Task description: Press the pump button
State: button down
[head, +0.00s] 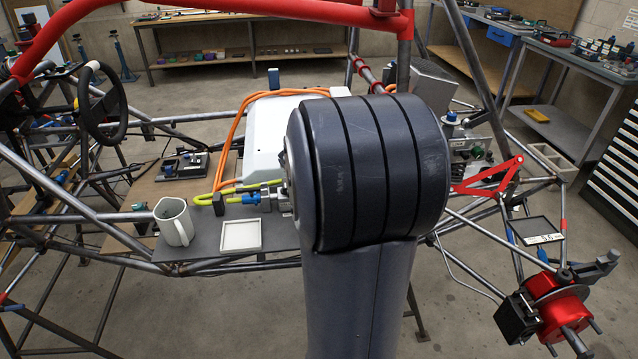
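I cannot tell for sure which part is the pump button. A small blue-topped round part (450,118) stands just right of my arm, on metal hardware. A green round part (477,153) sits just below it. My own large dark arm link fills the middle of the head view and hides what lies behind it. My gripper does not show.
A white mug (173,224) and a square white tray (240,236) stand on a grey plate left of my arm. A white box (265,135) with orange cables lies behind. Chassis tubes (60,182), a steering wheel (103,103) and a red bracket (490,177) surround the area.

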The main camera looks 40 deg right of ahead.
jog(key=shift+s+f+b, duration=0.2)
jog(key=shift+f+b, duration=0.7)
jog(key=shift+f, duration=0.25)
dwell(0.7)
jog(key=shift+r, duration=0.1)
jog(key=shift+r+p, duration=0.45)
jog(key=shift+p, duration=0.05)
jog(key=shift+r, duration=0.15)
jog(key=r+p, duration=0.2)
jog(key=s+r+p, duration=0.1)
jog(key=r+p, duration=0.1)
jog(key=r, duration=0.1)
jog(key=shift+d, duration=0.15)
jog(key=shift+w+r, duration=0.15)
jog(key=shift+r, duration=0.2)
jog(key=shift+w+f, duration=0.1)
